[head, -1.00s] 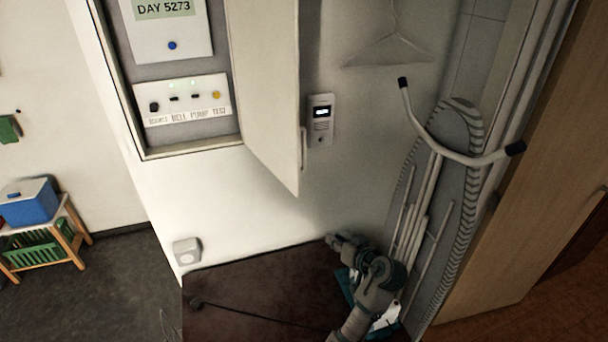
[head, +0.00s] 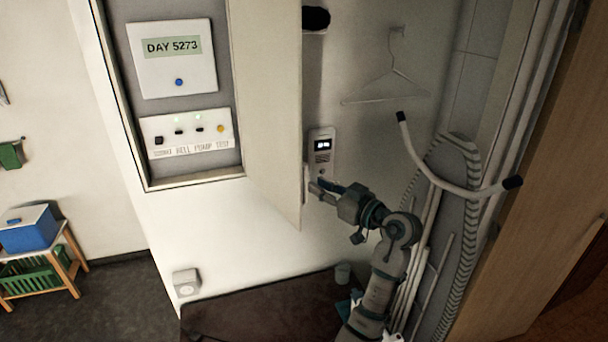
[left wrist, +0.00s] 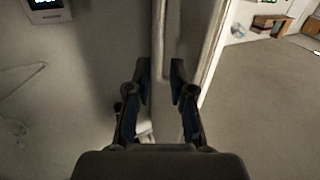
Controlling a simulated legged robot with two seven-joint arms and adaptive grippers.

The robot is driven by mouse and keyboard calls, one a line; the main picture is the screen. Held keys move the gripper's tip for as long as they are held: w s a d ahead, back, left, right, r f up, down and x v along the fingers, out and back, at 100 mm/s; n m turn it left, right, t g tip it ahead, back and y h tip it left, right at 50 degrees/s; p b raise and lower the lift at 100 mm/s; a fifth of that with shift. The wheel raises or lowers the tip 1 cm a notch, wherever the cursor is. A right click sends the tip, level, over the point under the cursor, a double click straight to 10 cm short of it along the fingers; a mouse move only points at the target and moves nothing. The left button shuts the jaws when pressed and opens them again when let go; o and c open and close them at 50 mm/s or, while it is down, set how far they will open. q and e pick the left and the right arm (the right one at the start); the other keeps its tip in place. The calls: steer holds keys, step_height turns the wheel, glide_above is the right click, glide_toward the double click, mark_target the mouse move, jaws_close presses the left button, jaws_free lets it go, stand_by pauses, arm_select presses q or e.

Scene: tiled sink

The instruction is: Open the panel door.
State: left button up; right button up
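The panel door (head: 266,110) is a pale slab standing swung out from the wall cabinet (head: 192,182), whose inside shows on the left. In the head view my left gripper (head: 313,188) is beside the door's lower free edge, on its right side. In the left wrist view the two fingers of my left gripper (left wrist: 162,75) are apart, with a narrow vertical strip visible between and beyond them. The pale door edge (left wrist: 213,55) rises just right of the fingers. Whether they touch the door cannot be told. My right gripper is not in view.
Inside the cabinet are a display board (head: 172,60) and a button strip (head: 187,133). An intercom (head: 322,152) is on the wall right of the door. A dark surface (head: 240,318) lies below.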

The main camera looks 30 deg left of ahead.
mark_target(305, 199)
arm_select(q)
steer(key=p+x, duration=0.1)
steer(key=x, duration=0.4)
steer(key=shift+w+a, duration=0.25)
jaws_close()
steer(key=shift+s+a+r, duration=0.1)
